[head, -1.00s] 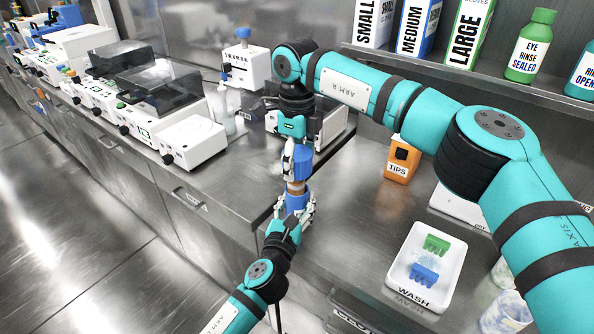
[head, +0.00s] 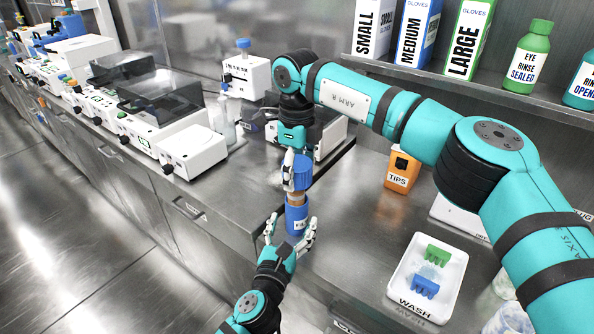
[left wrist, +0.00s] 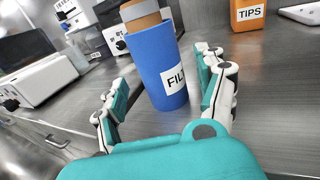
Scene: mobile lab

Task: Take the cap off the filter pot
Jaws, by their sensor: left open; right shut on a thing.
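The filter pot (head: 297,220) is a blue cylinder with a white label, upright near the counter's front edge; it also shows in the left wrist view (left wrist: 158,72). A tan-brown section (head: 297,198) shows between the pot and the blue cap (head: 303,172) above it. My right gripper (head: 296,176) is shut on the cap from above. My left gripper (head: 290,238) is open, its fingers spread at the near side of the pot; in the left wrist view the pot stands just beyond and between the fingers. The cap is mostly cut off there.
A white wash tray (head: 398,292) with green and blue pieces lies at the right. An orange tips box (head: 400,172) stands behind it. White instruments (head: 196,152) line the left counter. My right arm spans above the right counter. A shelf with glove boxes (head: 470,38) and bottles is at the back.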

